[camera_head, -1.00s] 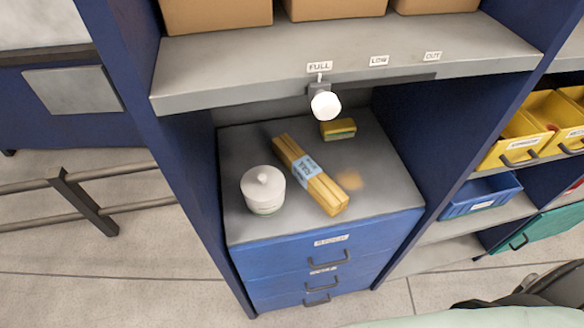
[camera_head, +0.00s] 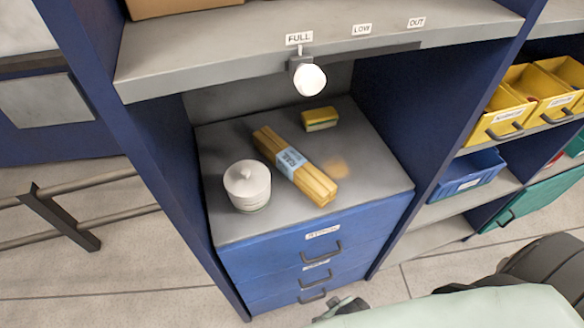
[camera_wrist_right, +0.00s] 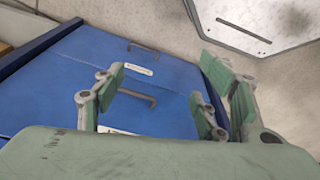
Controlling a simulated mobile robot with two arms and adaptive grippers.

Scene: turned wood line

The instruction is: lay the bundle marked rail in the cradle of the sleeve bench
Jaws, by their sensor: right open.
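A bundle of yellow wooden sticks (camera_head: 318,185) with a pale blue printed band lies slantwise on the grey top of a blue drawer cabinet (camera_head: 235,225) in the head view. The print is too blurred to read surely. My right gripper (camera_head: 343,308) shows partly at the bottom edge, low in front of the drawers and apart from the bundle. In the right wrist view it (camera_wrist_right: 158,95) is open and empty, with blue drawer fronts behind its fingers. My left gripper is not in view. The sleeve bench and its cradle are not seen.
A white lidded pot (camera_head: 247,186) stands left of the bundle, and a yellow-green block (camera_head: 320,119) lies behind it. A shelf (camera_head: 220,62) with a white knob (camera_head: 309,79) overhangs the cabinet. Blue side panels close both sides. Yellow bins (camera_head: 497,112) stand at right.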

